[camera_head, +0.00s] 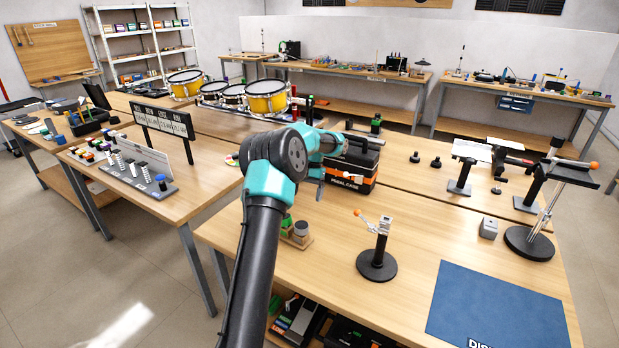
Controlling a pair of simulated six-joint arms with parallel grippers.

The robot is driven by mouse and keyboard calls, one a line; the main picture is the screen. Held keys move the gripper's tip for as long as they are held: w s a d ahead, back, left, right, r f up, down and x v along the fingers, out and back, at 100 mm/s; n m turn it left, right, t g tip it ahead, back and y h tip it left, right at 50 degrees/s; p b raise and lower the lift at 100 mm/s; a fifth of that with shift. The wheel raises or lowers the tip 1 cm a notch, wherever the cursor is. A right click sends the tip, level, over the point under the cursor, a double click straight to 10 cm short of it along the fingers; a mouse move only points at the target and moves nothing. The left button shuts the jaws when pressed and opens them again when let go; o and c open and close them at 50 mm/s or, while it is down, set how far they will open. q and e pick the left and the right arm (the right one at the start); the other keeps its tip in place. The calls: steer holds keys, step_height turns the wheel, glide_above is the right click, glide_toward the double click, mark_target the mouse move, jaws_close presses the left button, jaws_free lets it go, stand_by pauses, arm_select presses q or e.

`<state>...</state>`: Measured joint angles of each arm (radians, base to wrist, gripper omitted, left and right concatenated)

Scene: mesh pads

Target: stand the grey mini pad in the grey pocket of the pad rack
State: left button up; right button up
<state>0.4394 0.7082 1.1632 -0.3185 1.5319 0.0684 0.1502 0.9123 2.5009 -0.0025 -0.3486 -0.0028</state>
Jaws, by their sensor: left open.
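My left gripper (318,186) is at the middle of the workbench, beside the black case, at the end of my arm rising from the bottom edge. Its small fingers point down, open, with nothing seen between them. A small wooden holder (297,241) stands just right of my arm, below the gripper. It carries a green piece (287,222) and a grey round piece (302,229); my arm covers its left side. I cannot tell whether this is the pad rack, or whether the grey piece is the mini pad. My right gripper is out of view.
A black and orange case (351,165) stands behind the gripper. A round-based stand (377,264), a small grey box (488,228), a blue mat (497,305) and a tall stand (529,243) lie to the right. Bare wood lies between them. Yellow drums (266,98) are at the back.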

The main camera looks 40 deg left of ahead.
arm_select(q)
steer(key=v, duration=0.5)
steer(key=shift+w+r, duration=0.15)
steer(key=shift+r, duration=0.2)
steer(key=shift+d, duration=0.1)
stand_by(0.5)
